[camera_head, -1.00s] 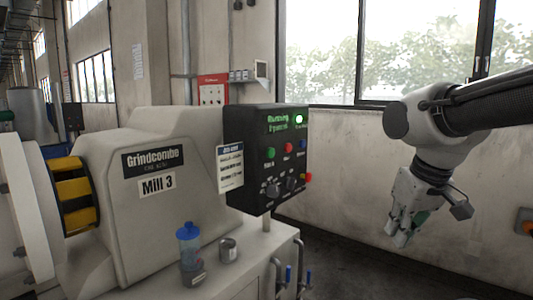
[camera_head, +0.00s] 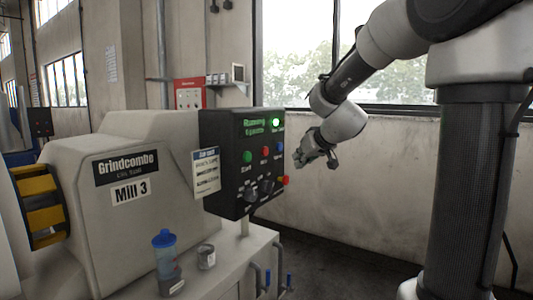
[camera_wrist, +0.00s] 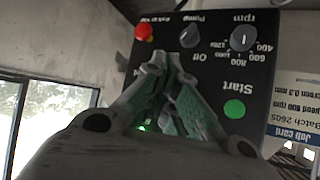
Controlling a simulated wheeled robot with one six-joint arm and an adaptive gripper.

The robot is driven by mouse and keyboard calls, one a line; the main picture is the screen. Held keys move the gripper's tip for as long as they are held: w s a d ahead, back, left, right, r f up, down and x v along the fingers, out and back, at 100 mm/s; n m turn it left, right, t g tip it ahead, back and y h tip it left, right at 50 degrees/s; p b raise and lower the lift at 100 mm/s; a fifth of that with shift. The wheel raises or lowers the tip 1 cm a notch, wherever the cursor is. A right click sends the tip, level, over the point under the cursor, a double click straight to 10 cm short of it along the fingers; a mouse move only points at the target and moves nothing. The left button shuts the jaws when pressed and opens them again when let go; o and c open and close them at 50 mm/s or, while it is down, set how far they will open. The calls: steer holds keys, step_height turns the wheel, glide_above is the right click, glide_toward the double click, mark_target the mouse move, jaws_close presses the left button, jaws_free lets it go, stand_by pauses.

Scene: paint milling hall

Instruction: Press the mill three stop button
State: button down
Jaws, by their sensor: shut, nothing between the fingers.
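The black control panel (camera_head: 225,190) of Mill 3 (camera_head: 130,193) faces my arm. It carries a green Start button (camera_head: 247,157), a red button (camera_head: 265,152) beside it, its label too small to read, and a blue button (camera_head: 278,148). My gripper (camera_head: 299,160) is shut and empty, just right of the panel and apart from it in the head view. In the wrist view the panel appears upside down; my gripper (camera_wrist: 164,76) covers its middle, hiding the red button. The Start button (camera_wrist: 234,109) shows beside the fingers.
A red mushroom knob (camera_head: 284,180) juts from the panel's lower right; it also shows in the wrist view (camera_wrist: 144,32). Dark dials (camera_head: 251,193) sit below the buttons. A blue-lidded bottle (camera_head: 164,254) and a tin (camera_head: 206,256) stand on the mill's ledge.

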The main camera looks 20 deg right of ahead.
mark_target(265, 151)
steer(key=shift+d+n, duration=0.1)
steer(key=shift+n, duration=0.2)
steer(key=w+a, duration=0.5)
steer(key=w, duration=0.1)
steer(key=shift+w+a, duration=0.3)
steer(key=shift+w, duration=0.1)
steer(key=shift+w+a, duration=0.1)
stand_by(1.4)
steer(key=shift+w+a, duration=0.2)
steer(key=shift+w+a, duration=0.25)
steer(key=shift+w, duration=0.15)
stand_by(0.8)
steer(key=shift+s+d, duration=0.55)
steer(key=shift+s, duration=0.15)
